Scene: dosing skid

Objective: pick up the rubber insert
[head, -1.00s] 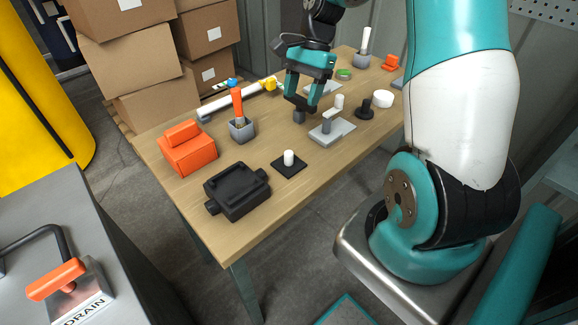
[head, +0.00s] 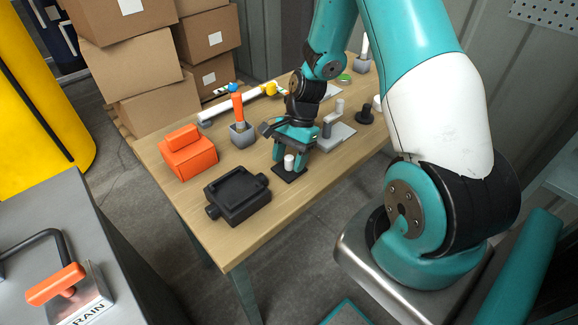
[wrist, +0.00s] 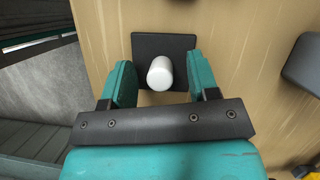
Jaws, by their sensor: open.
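A black square pad with a white upright cylinder on it, which I take to be the rubber insert (head: 288,174), lies on the wooden table. The wrist view shows the pad (wrist: 150,45) and, near its lower edge, the cylinder (wrist: 160,72). My gripper (head: 289,158) is open above the pad, pointing down. In the wrist view my gripper's fingers (wrist: 161,68) stand on either side of the white cylinder, with a gap on each side. Nothing is held.
An orange box (head: 188,160) and a grey cup with an orange-handled tool (head: 241,135) stand to the left. A grey plate with a post (head: 335,138) is close behind on the right. The table edge (head: 315,190) is near.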

